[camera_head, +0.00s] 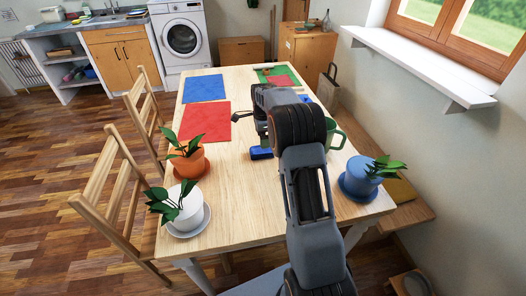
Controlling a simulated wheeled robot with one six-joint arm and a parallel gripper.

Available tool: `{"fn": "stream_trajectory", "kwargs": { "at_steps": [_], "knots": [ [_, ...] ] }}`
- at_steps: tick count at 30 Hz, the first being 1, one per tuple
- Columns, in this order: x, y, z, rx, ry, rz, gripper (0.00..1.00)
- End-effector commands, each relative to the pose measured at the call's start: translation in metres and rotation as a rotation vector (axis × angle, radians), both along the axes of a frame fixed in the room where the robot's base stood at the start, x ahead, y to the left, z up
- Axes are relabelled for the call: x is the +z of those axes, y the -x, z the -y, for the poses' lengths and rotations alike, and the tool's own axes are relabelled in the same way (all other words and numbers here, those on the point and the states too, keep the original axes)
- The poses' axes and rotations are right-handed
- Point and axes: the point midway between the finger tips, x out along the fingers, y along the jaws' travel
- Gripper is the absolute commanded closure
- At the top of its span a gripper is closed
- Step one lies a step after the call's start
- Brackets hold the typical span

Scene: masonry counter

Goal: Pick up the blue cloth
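The blue cloth (205,88) lies flat near the far left part of the wooden table (230,210). A red cloth (198,123) lies flat just nearer than it. My gripper (250,121) is over the middle of the table, to the right of the red cloth and nearer than the blue cloth, apart from both. My own arm covers much of it, and I cannot tell whether its fingers are open or shut. The blue cloth is in full view with nothing on it.
An orange plant pot (187,160) and a white one (184,212) stand at the left edge, a blue one (360,180) at the right. A small blue object (261,153) and a green mug (335,137) are near my arm. Green and red items (280,77) lie at the far end.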

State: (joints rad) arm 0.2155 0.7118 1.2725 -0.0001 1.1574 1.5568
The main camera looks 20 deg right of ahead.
Motion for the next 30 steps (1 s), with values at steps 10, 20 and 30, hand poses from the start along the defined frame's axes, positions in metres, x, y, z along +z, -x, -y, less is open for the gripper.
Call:
{"fn": "stream_trajectory", "kwargs": {
  "at_steps": [10, 20, 30],
  "knots": [
    [-0.027, 0.000, 0.000, 0.001, 0.000, -0.001, 0.11],
    [-0.068, -0.001, 0.000, 0.001, 0.000, -0.002, 0.11],
    [-0.076, -0.001, 0.000, 0.001, 0.000, 0.000, 0.11]
  ]
}}
